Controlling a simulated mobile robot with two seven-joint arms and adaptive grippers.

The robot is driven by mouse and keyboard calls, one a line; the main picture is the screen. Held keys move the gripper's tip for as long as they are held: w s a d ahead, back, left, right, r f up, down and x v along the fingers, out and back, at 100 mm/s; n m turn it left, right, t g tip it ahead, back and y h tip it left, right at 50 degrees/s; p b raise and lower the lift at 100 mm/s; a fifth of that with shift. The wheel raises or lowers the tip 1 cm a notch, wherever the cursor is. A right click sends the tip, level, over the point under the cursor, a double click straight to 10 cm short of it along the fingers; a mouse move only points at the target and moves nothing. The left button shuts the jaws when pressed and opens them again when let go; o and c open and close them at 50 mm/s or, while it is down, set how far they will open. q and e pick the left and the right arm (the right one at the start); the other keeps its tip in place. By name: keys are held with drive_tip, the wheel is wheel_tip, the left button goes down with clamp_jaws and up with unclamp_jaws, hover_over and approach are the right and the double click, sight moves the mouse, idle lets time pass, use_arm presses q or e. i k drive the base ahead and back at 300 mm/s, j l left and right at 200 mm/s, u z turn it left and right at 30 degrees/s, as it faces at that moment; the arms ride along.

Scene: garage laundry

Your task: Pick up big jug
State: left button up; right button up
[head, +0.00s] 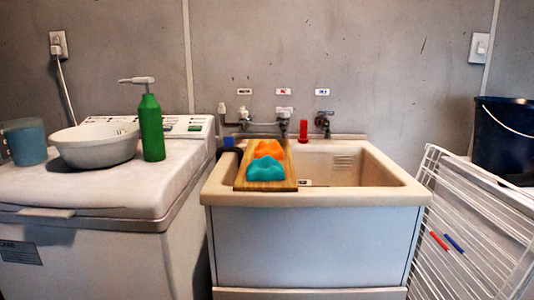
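No thing in the head view is plainly a big jug. The nearest in shape is a blue-grey container (25,141) at the far left on the washing machine's lid; it stands upright, partly behind a white bowl (96,147). I cannot tell whether it has a handle. A large dark blue bucket (503,135) with a pale wire handle stands at the right edge, partly cut off by the frame. Neither of my grippers is in view, and nothing in view is held.
A green pump bottle (151,128) stands beside the bowl on the washing machine (100,190). The sink (365,196) carries a wooden board (240,180) with orange (268,149) and teal (265,170) cloths. A white drying rack (480,215) leans at right. The lid's front is clear.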

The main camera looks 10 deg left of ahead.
sight(26, 139)
drive_tip(key=u, duration=1.7)
drive_tip(key=i+u, duration=0.3)
drive_tip(key=u, duration=0.2)
